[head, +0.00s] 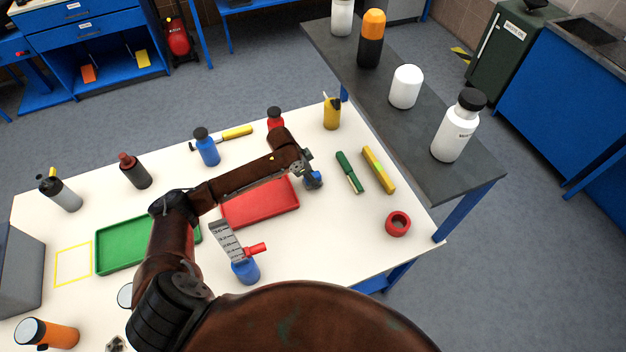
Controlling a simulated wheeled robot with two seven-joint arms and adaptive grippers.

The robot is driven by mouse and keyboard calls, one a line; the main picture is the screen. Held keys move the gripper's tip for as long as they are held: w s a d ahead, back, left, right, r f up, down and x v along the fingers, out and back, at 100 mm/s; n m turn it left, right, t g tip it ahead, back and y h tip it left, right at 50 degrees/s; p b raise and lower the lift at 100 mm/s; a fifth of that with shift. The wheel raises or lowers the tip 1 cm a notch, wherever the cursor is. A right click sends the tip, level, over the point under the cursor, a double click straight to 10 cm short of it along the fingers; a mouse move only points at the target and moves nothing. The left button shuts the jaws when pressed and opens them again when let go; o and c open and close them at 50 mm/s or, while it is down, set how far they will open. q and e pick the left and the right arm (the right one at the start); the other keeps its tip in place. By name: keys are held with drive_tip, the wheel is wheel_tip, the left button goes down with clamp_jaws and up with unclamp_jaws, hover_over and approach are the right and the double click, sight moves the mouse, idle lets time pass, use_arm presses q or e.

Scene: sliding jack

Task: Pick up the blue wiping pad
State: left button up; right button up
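A small blue item (314,181), which looks like the blue wiping pad, is at the fingers of my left gripper (311,177), just right of the red tray. Most of it is hidden by the gripper, and I cannot tell whether the fingers are closed on it or whether it touches the table. My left arm reaches across the table from the lower left, with the gripper pointing down. My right gripper is not in view.
The red tray (262,212) and green tray (122,258) lie beneath or beside my arm. Several bottles stand around the white table and on the dark side bench (425,125).

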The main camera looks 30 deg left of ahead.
sight(314, 175)
use_arm(q)
drive_tip(key=shift+r, duration=0.1)
drive_tip(key=shift+c, duration=0.6)
drive_tip(key=shift+r, duration=0.2)
wheel_tip(314, 175, up, 3)
drive_tip(key=shift+s+a+r+p, duration=0.15)
drive_tip(key=shift+p, duration=0.2)
drive_tip(key=s+a+r+p, duration=0.2)
drive_tip(key=s+a+r, duration=0.4)
drive_tip(key=s+r, duration=0.3)
drive_tip(key=shift+s, duration=1.6)
